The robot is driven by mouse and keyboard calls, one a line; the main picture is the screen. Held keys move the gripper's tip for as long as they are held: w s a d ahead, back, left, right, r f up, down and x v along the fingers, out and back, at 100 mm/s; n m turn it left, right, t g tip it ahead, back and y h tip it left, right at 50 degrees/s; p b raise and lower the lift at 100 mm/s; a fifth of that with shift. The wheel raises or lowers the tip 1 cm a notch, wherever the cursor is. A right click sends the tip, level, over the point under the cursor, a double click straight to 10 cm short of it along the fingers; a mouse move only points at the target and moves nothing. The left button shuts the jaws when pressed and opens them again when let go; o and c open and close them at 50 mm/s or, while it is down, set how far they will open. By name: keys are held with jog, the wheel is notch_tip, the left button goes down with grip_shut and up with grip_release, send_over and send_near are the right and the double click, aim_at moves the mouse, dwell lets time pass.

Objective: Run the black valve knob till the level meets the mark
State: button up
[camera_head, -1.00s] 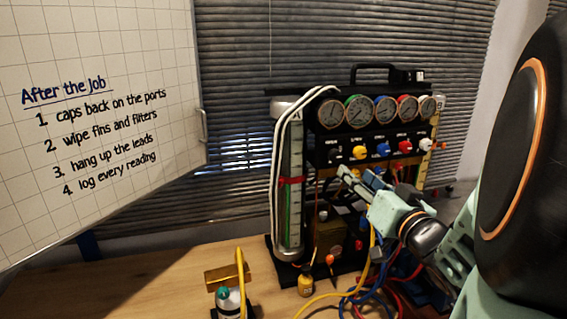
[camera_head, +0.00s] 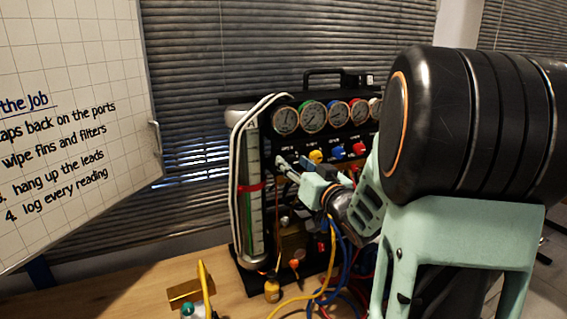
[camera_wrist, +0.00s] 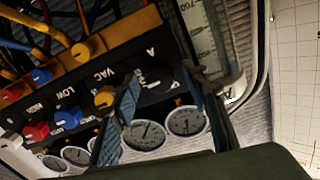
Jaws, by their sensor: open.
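The black valve knob (camera_wrist: 157,79) shows in the wrist view on the black panel, by the letter A. My gripper (camera_wrist: 166,92) is open, with one finger on each side of the knob; whether they touch it I cannot tell. In the head view my gripper (camera_head: 284,164) is at the panel's left end and covers the knob. The upright sight tube (camera_head: 254,220) stands left of the panel with a red band (camera_head: 250,187) around it. Its scale (camera_wrist: 203,35) shows in part in the wrist view. I cannot make out the liquid level.
Yellow (camera_wrist: 105,97), blue (camera_wrist: 67,118) and red (camera_wrist: 36,131) knobs sit in a row beside the black one. Round gauges (camera_head: 313,117) are above them. Hoses (camera_head: 325,290) lie below on the wooden table (camera_head: 115,300). A whiteboard (camera_head: 75,130) stands at left.

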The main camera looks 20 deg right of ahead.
grip_shut()
jog(key=shift+w+f+n+b, duration=0.1)
jog(key=shift+f+n+b, duration=0.1)
jog(key=shift+n+b, duration=0.55)
jog(key=n+b, duration=0.1)
jog(key=b, duration=0.1)
jog(key=shift+f+b, duration=0.1)
jog(key=shift+b, duration=0.3)
jog(key=n+b, duration=0.2)
jog(key=shift+r+n, duration=0.25)
jog(key=shift+n, duration=0.1)
grip_release()
